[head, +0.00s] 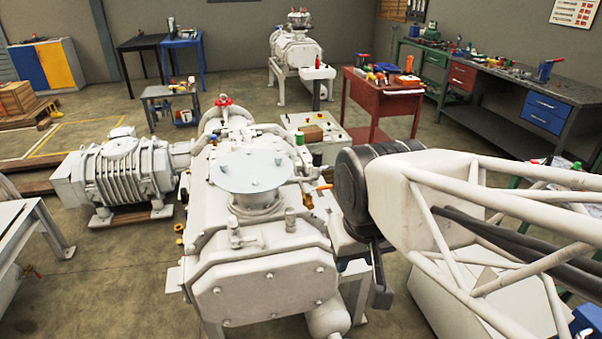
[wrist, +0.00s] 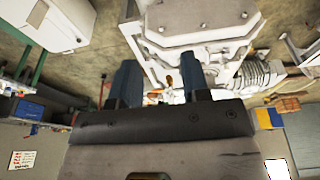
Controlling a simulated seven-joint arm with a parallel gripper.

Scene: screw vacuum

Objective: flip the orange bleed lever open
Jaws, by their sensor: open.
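The orange lever (head: 323,187) is a small bar sticking out from the right side of the white vacuum pump (head: 265,278), just left of my arm in the head view. My gripper (wrist: 159,76) is open, its two dark blue fingers apart with nothing held. In the head view a dark part of my gripper (head: 379,280) hangs beside the pump's right side, lower in the picture than the lever. In the wrist view the white pump (wrist: 200,25) lies beyond the fingers, and a small orange-brown bit shows between them; I cannot tell if it is the lever.
A round metal plate (head: 251,171) covers the pump's top port. A ribbed white machine (head: 125,170) joins it at left. A red cart (head: 383,95) with tools stands behind, and a workbench (head: 530,90) runs along the right. Open floor lies at left.

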